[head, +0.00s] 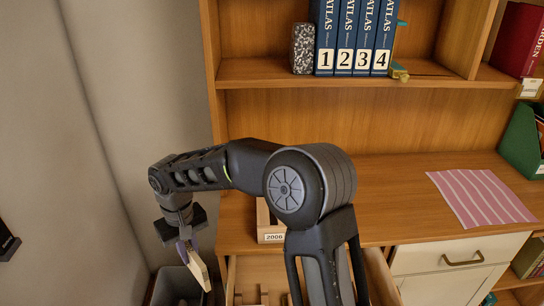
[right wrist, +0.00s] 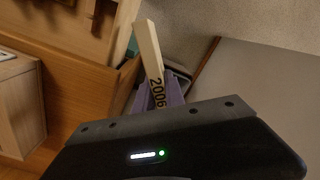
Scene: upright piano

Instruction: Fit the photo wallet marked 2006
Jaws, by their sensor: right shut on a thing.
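A wooden box (head: 271,238) labelled 2006 stands on the desk top, partly hidden behind my right arm. My left gripper is out of view.
The grey bin (head: 177,286) stands on the floor below the wallet. An open drawer (head: 250,275) juts out under the desk top. Atlas volumes (head: 346,35) and a speckled block (head: 303,48) stand on the shelf. A pink striped sheet (head: 480,198) lies at the right.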

